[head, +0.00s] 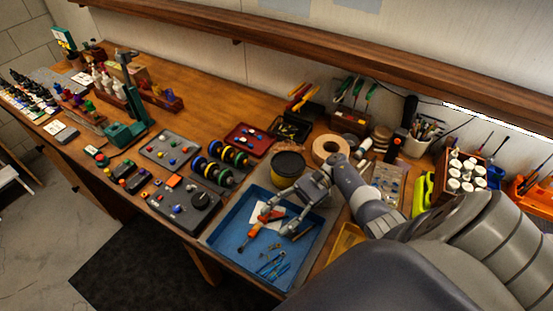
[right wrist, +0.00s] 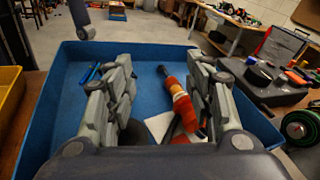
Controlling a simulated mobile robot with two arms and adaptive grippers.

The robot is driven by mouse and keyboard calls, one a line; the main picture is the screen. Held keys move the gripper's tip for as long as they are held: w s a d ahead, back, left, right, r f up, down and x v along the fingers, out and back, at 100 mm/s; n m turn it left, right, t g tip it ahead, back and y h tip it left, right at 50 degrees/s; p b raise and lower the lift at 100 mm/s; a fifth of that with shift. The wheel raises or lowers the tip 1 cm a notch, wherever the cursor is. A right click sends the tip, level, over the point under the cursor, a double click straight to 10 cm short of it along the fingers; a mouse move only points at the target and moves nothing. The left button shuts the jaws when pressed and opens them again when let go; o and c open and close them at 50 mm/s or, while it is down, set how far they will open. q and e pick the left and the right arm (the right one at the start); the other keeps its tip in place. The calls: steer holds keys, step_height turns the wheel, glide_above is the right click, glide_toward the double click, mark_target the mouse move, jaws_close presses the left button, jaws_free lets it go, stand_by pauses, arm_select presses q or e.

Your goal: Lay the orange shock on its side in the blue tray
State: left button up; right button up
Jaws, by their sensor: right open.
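The orange shock (head: 258,224) appears to lie on its side in the blue tray (head: 228,244), partly over a white card. In the right wrist view the shock (right wrist: 180,105) shows its orange body and dark rod between the fingers, closer to the right-hand finger. My right gripper (head: 280,218) is open low over the tray, its fingers spread on either side of the shock. In the right wrist view the gripper (right wrist: 160,65) looks empty. I cannot tell whether a finger touches the shock. The left gripper is not in view.
Blue-handled pliers (head: 272,266) and small tools lie in the tray's front part. Wheels (head: 215,172) and a grey parts mat (head: 183,203) are to the left. A yellow bin (head: 346,238) sits right.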

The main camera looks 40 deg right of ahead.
steer(key=shift+w+d+r, duration=0.1)
steer(key=shift+d+r, duration=0.05)
steer(key=shift+d, duration=1)
steer(key=shift+w+d+r, duration=0.1)
steer(key=shift+d+r, duration=0.1)
steer(key=shift+d, duration=0.95)
steer(key=shift+d+r, duration=0.15)
steer(key=shift+d, duration=1)
